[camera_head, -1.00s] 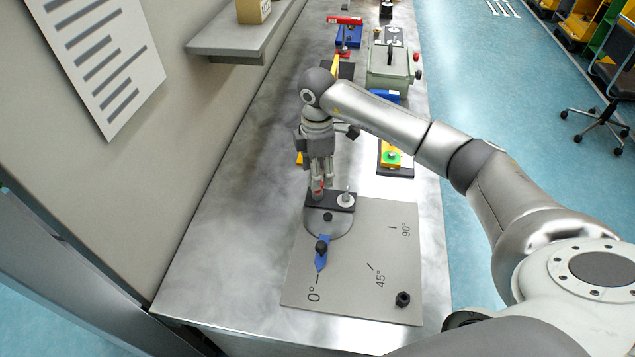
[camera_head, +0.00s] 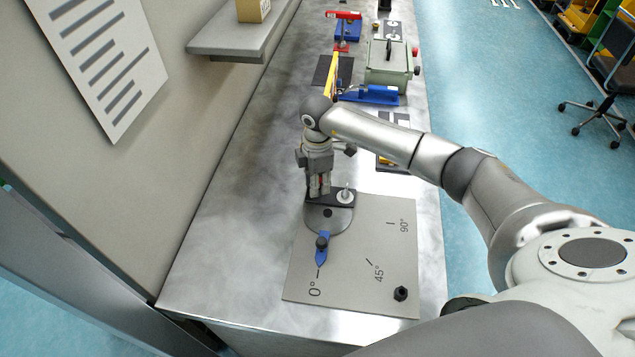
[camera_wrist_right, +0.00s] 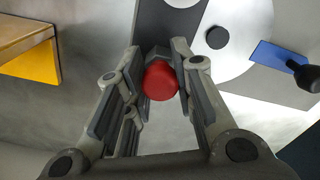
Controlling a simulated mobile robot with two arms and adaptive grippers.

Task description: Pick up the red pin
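The red pin (camera_wrist_right: 161,81) shows its round red head between the two fingertips in the right wrist view. My right gripper (camera_wrist_right: 160,72) points down with a finger close against each side of the red head. In the head view the right gripper (camera_head: 319,192) is at the dark block (camera_head: 342,193) at the top of the gate mechanism. The lower part of the pin is hidden. My left gripper is not in view.
The grey plate (camera_head: 350,275) carries angle marks, a blue pointer (camera_head: 321,252) with a black knob, and a separate black knob (camera_head: 401,293). A silver upright pin (camera_head: 346,192) stands close right of the gripper. A shelf (camera_head: 240,35) juts from the left wall. Fixtures stand farther back.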

